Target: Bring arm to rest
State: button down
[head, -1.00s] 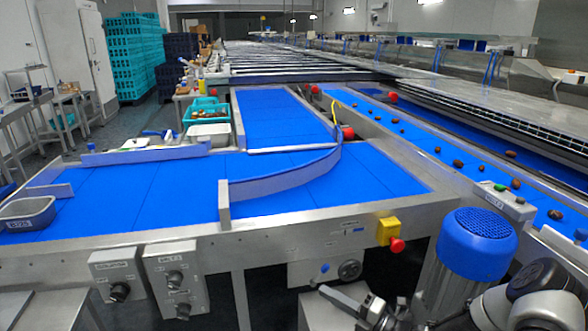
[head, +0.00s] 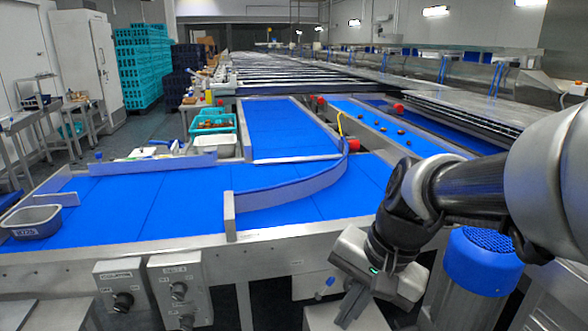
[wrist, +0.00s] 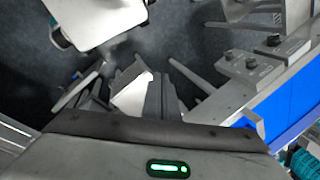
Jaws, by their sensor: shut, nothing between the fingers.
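My arm (head: 470,190) reaches in from the right side of the head view and bends down in front of the conveyor's near right corner. My gripper (head: 347,308) hangs at its end, pointing down, in front of the conveyor frame. It is shut and empty. In the wrist view, the grey gripper housing with a green light (wrist: 168,168) fills the bottom, and the dark floor (wrist: 200,60) lies below. The arm hides the conveyor's near right corner.
A blue conveyor (head: 140,215) with a metal guide (head: 290,192) lies ahead. A grey tub (head: 33,222) stands on its left end. A blue motor (head: 480,262) is close to my arm on the right. Knob boxes (head: 124,285) project from the front frame.

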jog(key=s+d+r+n+t+h, duration=0.3)
jog(key=s+d+r+n+t, duration=0.1)
jog(key=s+d+r+n, duration=0.15)
notch_tip(320, 180, up, 21)
jog(key=p, duration=2)
jog(key=shift+s+a+n, duration=0.15)
jog(key=shift+s+n, duration=0.15)
jog(key=shift+n, duration=0.15)
jog(key=shift+f, duration=0.15)
